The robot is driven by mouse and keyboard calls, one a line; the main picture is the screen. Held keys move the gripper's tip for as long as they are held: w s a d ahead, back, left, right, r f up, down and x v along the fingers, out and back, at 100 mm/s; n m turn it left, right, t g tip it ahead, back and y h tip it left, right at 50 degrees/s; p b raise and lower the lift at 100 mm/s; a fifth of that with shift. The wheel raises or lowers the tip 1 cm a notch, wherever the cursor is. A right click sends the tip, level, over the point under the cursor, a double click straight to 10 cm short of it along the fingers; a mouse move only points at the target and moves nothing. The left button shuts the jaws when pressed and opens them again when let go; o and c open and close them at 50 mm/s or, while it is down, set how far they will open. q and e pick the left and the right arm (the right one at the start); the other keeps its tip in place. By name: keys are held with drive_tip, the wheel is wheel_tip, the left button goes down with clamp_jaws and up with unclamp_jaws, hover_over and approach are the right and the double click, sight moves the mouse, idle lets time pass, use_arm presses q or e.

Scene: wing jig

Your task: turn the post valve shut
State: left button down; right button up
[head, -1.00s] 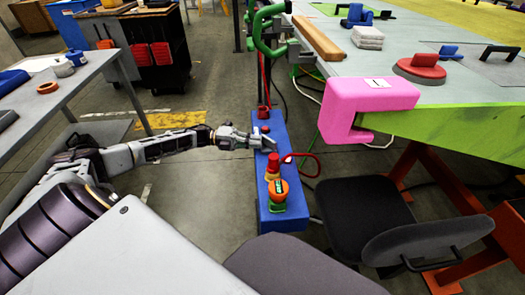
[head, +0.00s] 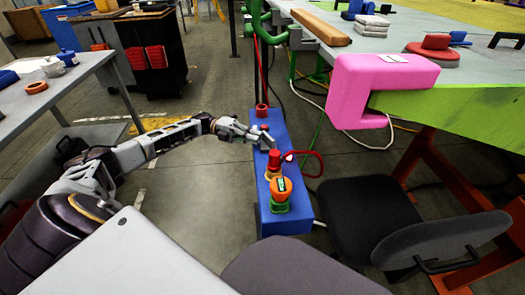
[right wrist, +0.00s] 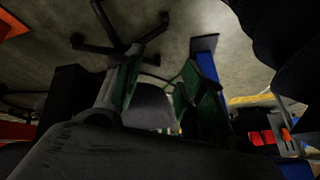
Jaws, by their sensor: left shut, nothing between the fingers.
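The blue post (head: 264,214) stands near the middle of the head view. I cannot tell for sure which fitting is the post valve. My left gripper (head: 268,141) is shut and empty over the post, just beyond the red knob. Its fingertips look close to the knob; I cannot tell whether they touch.
A red hose (head: 318,158) loops right of the knob. A pink clamp-shaped block (head: 378,82) sits on the green-edged table's corner. A dark chair (head: 367,204) stands close to the post's right. A grey bench (head: 75,78) is at left. Floor left of the post is clear.

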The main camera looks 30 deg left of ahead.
use_arm(q)
drive_tip(key=shift+w+a+m+g+b, duration=0.1)
drive_tip(key=shift+w+m+g+b, duration=0.1)
drive_tip(key=shift+m+g+b, duration=0.3)
drive_tip(key=shift+w+b, duration=0.2)
drive_tip(key=shift+b, duration=0.2)
drive_tip(key=shift+w+a, duration=0.1)
drive_tip(key=shift+w, duration=0.1)
use_arm(e)
drive_tip(key=shift+m+t+y, duration=0.3)
drive_tip(key=shift+t+y, duration=0.1)
drive_tip(key=shift+t, duration=0.1)
drive_tip(key=f, duration=0.3)
drive_tip(key=a+f, duration=0.1)
drive_tip(key=shift+w+f, duration=0.25)
drive_tip(key=shift+f, duration=0.1)
use_arm(q)
drive_tip(key=shift+w+b, duration=0.25)
drive_tip(key=shift+b, duration=0.15)
use_arm(e)
drive_tip(key=shift+w+f, duration=0.1)
use_arm(q)
drive_tip(key=shift+s+a, duration=0.15)
drive_tip(key=shift+a, duration=0.05)
use_arm(e)
drive_tip(key=shift+a, duration=0.15)
